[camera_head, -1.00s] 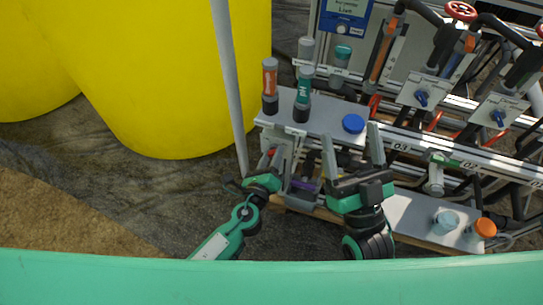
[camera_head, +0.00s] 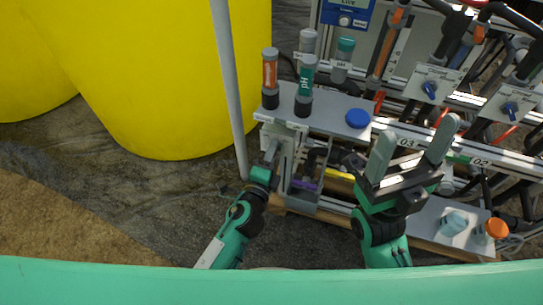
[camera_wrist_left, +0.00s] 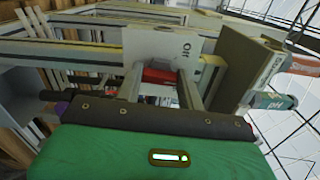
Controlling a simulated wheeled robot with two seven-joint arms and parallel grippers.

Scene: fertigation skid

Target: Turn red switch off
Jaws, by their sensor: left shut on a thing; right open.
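The red switch (camera_wrist_left: 160,74) shows in the left wrist view on a pale plate (camera_wrist_left: 155,42), between the two fingers of my left gripper (camera_wrist_left: 159,82). The left gripper is shut on the switch. In the head view my left gripper (camera_head: 272,153) is at the left end of the skid, and the switch is hidden there. How far the switch is turned cannot be told. My right gripper (camera_head: 412,155) is open and empty, in front of the skid's pipe rails.
A grey pole (camera_head: 230,90) and a yellow tank (camera_head: 150,80) are left. Blue valve handles (camera_head: 430,90) are right.

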